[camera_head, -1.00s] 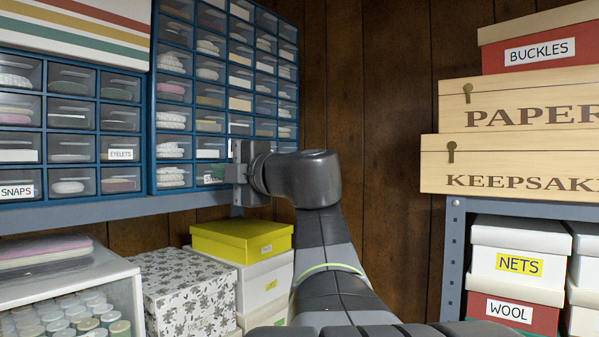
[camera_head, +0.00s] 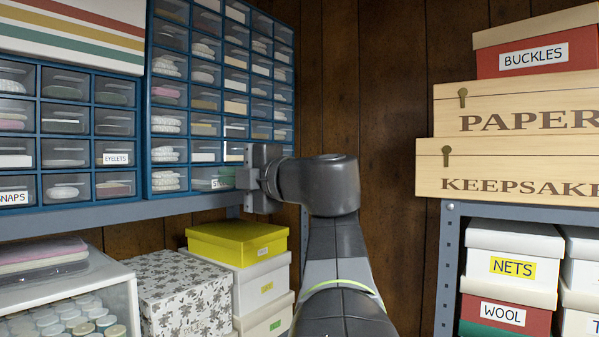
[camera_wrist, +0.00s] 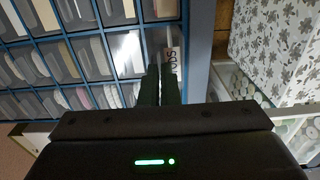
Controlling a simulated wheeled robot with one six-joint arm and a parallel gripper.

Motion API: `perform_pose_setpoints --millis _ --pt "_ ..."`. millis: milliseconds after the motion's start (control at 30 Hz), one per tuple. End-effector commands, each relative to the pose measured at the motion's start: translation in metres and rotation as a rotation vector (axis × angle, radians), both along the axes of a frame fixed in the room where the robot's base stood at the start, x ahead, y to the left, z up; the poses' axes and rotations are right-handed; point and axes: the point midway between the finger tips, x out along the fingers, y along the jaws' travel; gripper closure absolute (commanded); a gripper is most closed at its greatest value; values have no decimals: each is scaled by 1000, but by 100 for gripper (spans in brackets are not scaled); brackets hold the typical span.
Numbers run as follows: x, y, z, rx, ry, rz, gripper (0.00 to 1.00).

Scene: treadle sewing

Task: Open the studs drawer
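The studs drawer (camera_head: 222,183) is in the bottom row of the tall blue drawer cabinet (camera_head: 148,120), at its right part. Its white label is partly covered by my gripper in the head view. In the wrist view the label (camera_wrist: 173,58) reads STUDS, turned on its side. The drawer front seems to stand slightly out from its neighbours. My gripper (camera_wrist: 161,76) is at this drawer front with its two dark fingers close together. They appear closed on the drawer's pull, though the pull itself is hidden. My gripper also shows in the head view (camera_head: 245,178).
The cabinet stands on a grey-blue shelf (camera_head: 120,216). Below are a yellow-lidded box (camera_head: 235,238) and a floral box (camera_head: 180,295). To the right, a shelf holds the wooden keepsake box (camera_head: 500,165) and white boxes. Brown panelling shows between the two shelves.

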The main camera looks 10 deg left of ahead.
Motion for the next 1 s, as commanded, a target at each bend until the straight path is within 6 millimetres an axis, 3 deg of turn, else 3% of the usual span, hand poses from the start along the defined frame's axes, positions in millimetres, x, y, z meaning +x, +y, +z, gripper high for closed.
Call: perform_pose_setpoints --millis 200,400,867,900,1000 --pt "-17 -32 1 -1 1 -6 100" --pt "-30 -52 0 -1 1 -4 100" --pt "-34 -57 -1 0 0 0 100" --pt "-34 -57 -1 -1 1 0 90" --pt "-34 -57 -1 0 0 0 75"
